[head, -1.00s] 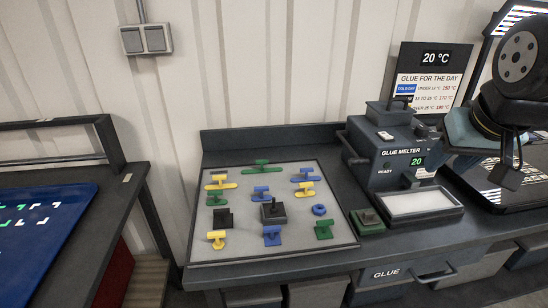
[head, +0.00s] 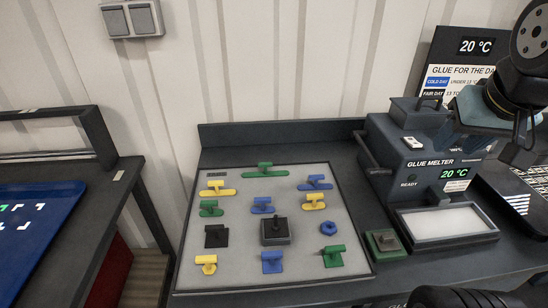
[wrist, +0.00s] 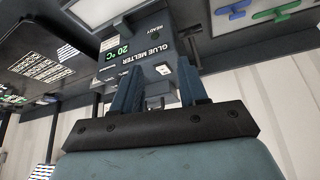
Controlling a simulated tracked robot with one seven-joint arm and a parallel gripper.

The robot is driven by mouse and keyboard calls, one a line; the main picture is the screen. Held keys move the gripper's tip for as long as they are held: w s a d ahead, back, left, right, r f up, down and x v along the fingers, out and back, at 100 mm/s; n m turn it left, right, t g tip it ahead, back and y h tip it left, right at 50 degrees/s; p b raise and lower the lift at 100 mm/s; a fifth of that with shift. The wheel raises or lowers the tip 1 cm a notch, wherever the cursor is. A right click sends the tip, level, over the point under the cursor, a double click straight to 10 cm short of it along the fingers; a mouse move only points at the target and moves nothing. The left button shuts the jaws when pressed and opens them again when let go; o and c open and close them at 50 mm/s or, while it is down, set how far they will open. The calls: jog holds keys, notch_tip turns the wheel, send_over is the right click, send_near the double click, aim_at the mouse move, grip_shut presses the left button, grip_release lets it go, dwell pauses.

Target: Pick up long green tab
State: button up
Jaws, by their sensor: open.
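The long green tab (head: 265,171) lies at the back of the grey tray on the bench, a wide flat bar with a short upright handle. In the wrist view a green tab (wrist: 296,4) shows at the top right edge, partly cut off. My gripper (wrist: 155,82) is open and empty, its two blue fingers apart, with the glue melter beyond them. In the head view my arm is at the upper right, above the glue melter and well to the right of the long green tab; the fingertips are not clear there.
The glue melter (head: 425,163) stands right of the tray, with a small green block (head: 384,243) between. A blue board (head: 30,235) lies on the left table.

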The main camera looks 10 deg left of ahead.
jog(key=shift+o, duration=0.8)
jog(key=shift+w+a, duration=0.1)
jog(key=shift+w, duration=0.2)
jog(key=o, duration=0.4)
jog(key=shift+n+g, duration=0.3)
jog(key=shift+n, duration=0.1)
jog(key=w+a, duration=0.4)
jog(key=w, duration=0.1)
jog(key=w+a+f, duration=0.1)
jog(key=w+a, duration=0.1)
jog(key=a, duration=0.1)
jog(key=shift+w+f, duration=0.1)
jog(key=shift+w, duration=0.2)
jog(key=n+y, duration=0.1)
jog(key=n, duration=0.1)
send_near(265, 163)
jog(key=shift+g, duration=0.4)
jog(key=x, duration=0.4)
jog(key=shift+d+f, duration=0.15)
jog(key=shift+f, duration=0.15)
jog(key=shift+w+x, duration=0.15)
jog(key=shift+x, duration=1.3)
jog(key=shift+w+x, duration=0.15)
jog(key=shift+x, duration=1.3)
